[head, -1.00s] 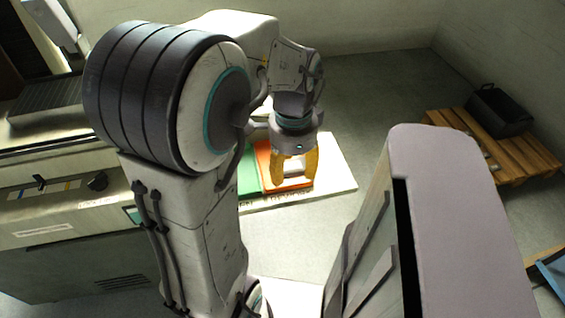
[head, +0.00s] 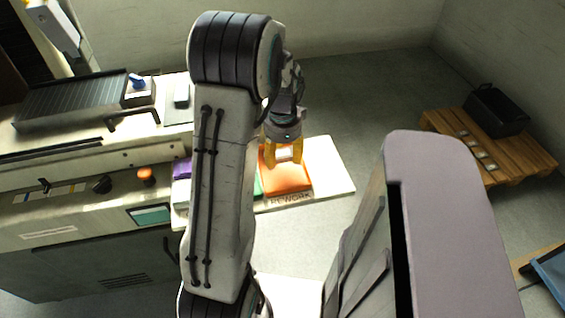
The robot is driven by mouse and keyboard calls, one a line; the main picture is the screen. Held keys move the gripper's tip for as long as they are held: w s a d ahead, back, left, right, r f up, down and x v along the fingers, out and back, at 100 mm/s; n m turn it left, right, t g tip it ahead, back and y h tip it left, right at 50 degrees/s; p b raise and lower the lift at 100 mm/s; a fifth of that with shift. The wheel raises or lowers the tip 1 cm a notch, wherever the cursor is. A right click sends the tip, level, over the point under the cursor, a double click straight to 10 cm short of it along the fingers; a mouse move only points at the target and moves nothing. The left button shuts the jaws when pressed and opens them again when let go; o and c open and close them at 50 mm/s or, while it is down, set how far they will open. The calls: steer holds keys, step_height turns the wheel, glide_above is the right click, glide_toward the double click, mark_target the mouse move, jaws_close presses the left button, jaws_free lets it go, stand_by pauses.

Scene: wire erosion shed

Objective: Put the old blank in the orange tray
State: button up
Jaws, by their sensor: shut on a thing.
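My gripper (head: 285,155) shows in the head view with its yellow fingers shut on a small whitish block, the old blank (head: 284,154). The gripper and blank are over the back part of the orange tray (head: 290,181). I cannot tell whether the blank touches the tray floor or hangs just above it. The tray sits on a white board, with a label reading "REWORK" in front of it.
The white board (head: 334,176) also bears a purple tray (head: 181,168) and a green tray, mostly hidden by my arm. A machine (head: 85,215) stands left. A pallet (head: 470,150) with a black bin (head: 497,110) is at the right.

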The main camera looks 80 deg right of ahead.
mark_target(282, 170)
steer(key=shift+f+p, duration=0.3)
steer(key=shift+f, duration=1.7)
steer(key=shift+f, duration=0.15)
steer(key=o, duration=0.9)
steer(key=shift+o, duration=0.2)
step_height(282, 170, up, 12)
steer(key=shift+f, duration=0.15)
steer(key=shift+a+r, duration=0.1)
steer(key=shift+r, duration=0.25)
